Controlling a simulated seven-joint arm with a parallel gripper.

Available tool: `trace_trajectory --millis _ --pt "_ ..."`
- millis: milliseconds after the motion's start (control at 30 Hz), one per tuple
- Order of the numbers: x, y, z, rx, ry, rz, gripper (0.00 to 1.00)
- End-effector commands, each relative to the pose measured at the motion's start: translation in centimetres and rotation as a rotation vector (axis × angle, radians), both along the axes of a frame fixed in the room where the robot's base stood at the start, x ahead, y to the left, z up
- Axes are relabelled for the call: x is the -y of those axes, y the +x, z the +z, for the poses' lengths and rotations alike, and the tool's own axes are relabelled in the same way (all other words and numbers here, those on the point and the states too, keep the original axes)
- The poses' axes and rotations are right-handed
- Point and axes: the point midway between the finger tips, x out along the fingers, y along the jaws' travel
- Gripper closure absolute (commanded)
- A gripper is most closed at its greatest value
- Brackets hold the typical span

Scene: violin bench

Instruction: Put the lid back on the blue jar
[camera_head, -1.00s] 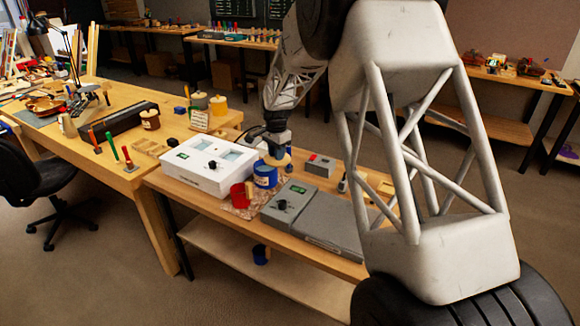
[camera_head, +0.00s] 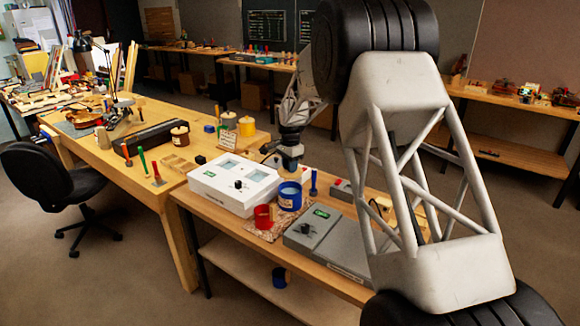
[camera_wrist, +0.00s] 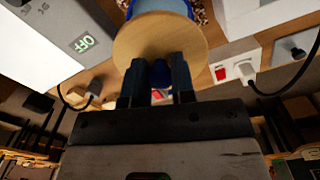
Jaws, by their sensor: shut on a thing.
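The blue jar (camera_head: 290,197) stands upright and open on the near bench, with a pale label on its front. My gripper (camera_head: 289,163) is above and behind the jar in the head view. In the wrist view my gripper (camera_wrist: 158,80) is shut on the blue knob of the lid. The lid (camera_wrist: 150,38) is a round, tan wooden disc held beyond the fingertips. Part of the blue jar (camera_wrist: 172,6) shows past the lid's edge at the top. In the head view I cannot clearly make out the lid, and it is apart from the jar's rim.
A white box with panels (camera_head: 232,188) is left of the jar. A red mug (camera_head: 263,217) is in front of it on a patterned mat. A blue-handled tool (camera_head: 313,183) stands close right. A grey device (camera_head: 313,232) lies front right. Another blue container (camera_head: 281,277) is on the lower shelf.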

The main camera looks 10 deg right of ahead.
Motion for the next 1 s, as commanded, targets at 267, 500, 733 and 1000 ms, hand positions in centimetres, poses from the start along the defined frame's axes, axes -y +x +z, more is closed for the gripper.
trace_trajectory --millis 267,500,733,1000 --pt "0.0 0.0 -0.9 0.000 0.000 0.000 1.00" --pt "0.0 0.0 -2.3 0.000 0.000 0.000 1.00" --pt "0.0 0.0 -3.9 0.000 0.000 0.000 1.00" --pt "0.0 0.0 -5.6 -0.001 0.000 0.000 1.00"
